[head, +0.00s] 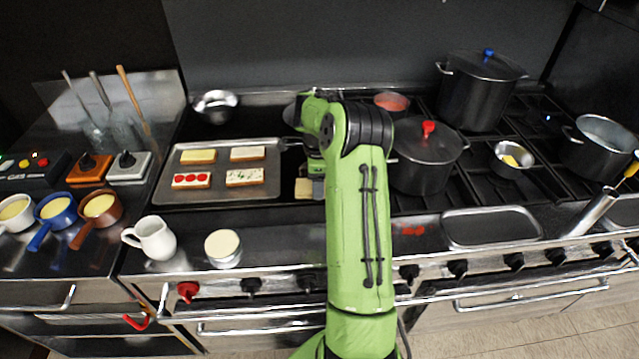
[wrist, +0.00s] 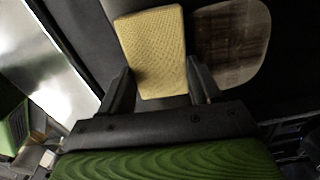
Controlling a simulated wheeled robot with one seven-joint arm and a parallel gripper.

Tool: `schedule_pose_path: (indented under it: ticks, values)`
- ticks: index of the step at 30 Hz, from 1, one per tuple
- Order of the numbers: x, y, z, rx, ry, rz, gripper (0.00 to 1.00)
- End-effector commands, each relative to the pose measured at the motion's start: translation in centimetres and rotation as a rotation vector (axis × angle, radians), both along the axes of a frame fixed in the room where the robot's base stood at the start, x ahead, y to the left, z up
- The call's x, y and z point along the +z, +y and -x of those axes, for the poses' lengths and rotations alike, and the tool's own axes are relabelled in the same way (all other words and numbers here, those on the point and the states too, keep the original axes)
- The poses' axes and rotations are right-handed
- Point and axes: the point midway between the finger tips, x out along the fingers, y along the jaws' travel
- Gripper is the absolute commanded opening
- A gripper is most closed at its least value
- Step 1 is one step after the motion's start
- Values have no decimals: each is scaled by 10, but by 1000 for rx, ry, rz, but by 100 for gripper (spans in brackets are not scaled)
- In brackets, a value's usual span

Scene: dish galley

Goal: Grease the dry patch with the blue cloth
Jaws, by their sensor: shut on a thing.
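My gripper (wrist: 160,84) is shut on a yellow, finely textured pad or cloth (wrist: 151,45), with a finger at each side of it. In the head view the gripper (head: 311,178) is mostly hidden behind my arm, and a bit of the yellow pad (head: 303,189) shows below it. An oval, streaked grey-brown patch (wrist: 240,40) lies on the dark surface right beside the pad in the wrist view; it looks like the dry patch. I cannot tell if the pad touches the surface. I see no blue cloth in either view.
A tray (head: 168,180) with several topped bread slices is left of my gripper. A pot with a red knob (head: 425,160) stands close on the right. A white jug (head: 152,238) and a round tin (head: 223,249) stand on the front ledge.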

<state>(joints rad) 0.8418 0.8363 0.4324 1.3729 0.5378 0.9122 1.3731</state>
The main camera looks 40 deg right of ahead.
Motion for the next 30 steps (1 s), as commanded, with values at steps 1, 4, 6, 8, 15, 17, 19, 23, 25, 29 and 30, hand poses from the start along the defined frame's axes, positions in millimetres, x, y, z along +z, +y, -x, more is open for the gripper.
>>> schedule_pose_path:
  ticks: [1, 4, 6, 8, 15, 17, 19, 23, 25, 29, 30]
  values:
    - [8, -1, -2, 0, -1, 1, 39]
    - [6, -4, -4, -1, -1, 1, 39]
    - [7, -7, -9, -2, -1, -1, 39]
    - [8, -11, -14, -2, -1, 1, 39]
    - [6, -25, -30, -1, -1, 1, 39]
    - [5, -27, -31, -2, -1, 2, 39]
    - [4, -28, -33, -2, -1, 2, 39]
    - [5, -36, -42, -1, -1, 1, 39]
    - [5, -40, -47, 1, -1, 2, 39]
    - [4, -49, -57, -2, -1, 2, 39]
    - [3, -50, -58, 0, 0, 1, 39]
